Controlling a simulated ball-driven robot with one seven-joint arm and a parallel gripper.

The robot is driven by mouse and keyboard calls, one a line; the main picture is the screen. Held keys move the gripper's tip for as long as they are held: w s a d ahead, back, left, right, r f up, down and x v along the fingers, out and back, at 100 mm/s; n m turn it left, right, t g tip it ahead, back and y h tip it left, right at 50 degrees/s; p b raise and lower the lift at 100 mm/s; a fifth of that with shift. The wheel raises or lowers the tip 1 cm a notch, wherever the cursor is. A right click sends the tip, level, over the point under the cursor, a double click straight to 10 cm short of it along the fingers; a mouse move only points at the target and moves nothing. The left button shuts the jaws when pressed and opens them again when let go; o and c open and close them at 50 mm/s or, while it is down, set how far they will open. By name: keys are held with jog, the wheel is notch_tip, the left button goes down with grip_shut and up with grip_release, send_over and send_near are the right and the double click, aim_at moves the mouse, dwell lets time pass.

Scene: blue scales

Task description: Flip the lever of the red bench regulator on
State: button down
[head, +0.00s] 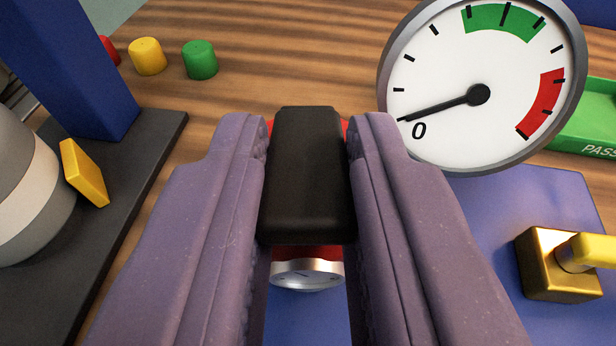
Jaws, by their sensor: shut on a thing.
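My gripper (308,160) is in the middle of the view, with its two purple fingers closed on both sides of a black lever handle (307,180). Behind and below the handle, parts of the red bench regulator (306,253) show between the fingers. A small silver-rimmed gauge (307,274) faces up at its lower end. The fingers and the handle hide most of the regulator's body.
A large dial gauge (450,60) stands at the upper right, its needle near 0. A brass block with a yellow handle (560,265) is at the right, a green PASS tray (590,125) behind. A blue post (70,70) and yellow tab (84,172) stand left. Colored caps (200,60) lie behind.

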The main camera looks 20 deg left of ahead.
jog(key=c, duration=1)
grip_release()
jog(key=shift+o, duration=0.2)
jog(key=p+v, duration=0.2)
jog(key=v, duration=0.5)
jog(key=shift+s, duration=0.4)
jog(key=shift+d, duration=0.1)
